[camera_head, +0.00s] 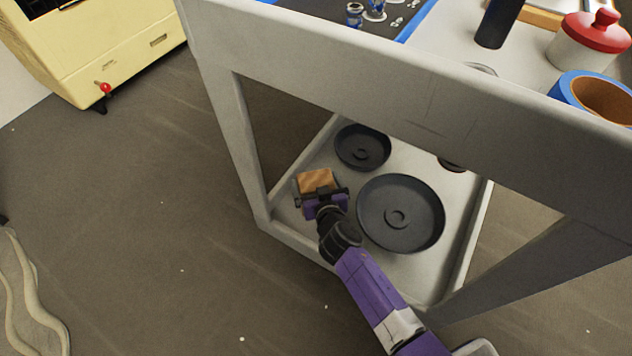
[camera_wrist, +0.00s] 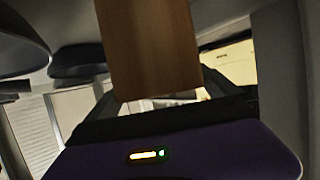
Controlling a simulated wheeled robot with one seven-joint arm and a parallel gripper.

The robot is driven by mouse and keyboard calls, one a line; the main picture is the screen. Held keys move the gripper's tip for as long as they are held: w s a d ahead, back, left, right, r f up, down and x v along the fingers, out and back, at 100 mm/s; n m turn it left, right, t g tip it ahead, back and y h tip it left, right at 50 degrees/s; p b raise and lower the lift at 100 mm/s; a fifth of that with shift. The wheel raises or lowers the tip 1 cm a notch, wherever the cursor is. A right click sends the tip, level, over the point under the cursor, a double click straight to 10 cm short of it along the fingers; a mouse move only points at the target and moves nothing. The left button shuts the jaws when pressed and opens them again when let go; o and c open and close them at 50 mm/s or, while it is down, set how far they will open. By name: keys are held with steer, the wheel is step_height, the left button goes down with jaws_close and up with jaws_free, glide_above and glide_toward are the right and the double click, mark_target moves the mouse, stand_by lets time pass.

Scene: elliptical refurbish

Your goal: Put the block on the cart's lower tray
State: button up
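The brown wooden block (camera_head: 316,180) is at the end of my gripper, over the near-left part of the cart's lower tray (camera_head: 287,216). I cannot tell whether it touches the tray surface. In the wrist view the block (camera_wrist: 150,45) fills the upper middle, with a dark finger at each side. My gripper (camera_head: 321,192) reaches through the cart's open side below the top and looks shut on the block. The fingertips are largely hidden behind the block in the wrist view.
On the lower tray, a large dark round pan (camera_head: 424,226) lies right of my gripper and a smaller one (camera_head: 362,148) behind it. The cart's grey frame (camera_head: 250,150) edges the opening. Blue tape (camera_head: 575,92) and a red-lidded pot (camera_head: 582,48) stand on top.

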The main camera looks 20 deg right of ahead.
steer(key=shift+r, duration=0.2)
steer(key=shift+s+r+p, duration=0.1)
steer(key=shift+s+p, duration=0.1)
steer(key=shift+p, duration=0.15)
steer(key=p+v, duration=0.2)
steer(key=v, duration=0.9)
steer(key=shift+s+p, duration=0.2)
steer(key=shift+p, duration=0.15)
steer(key=shift+r, duration=0.1)
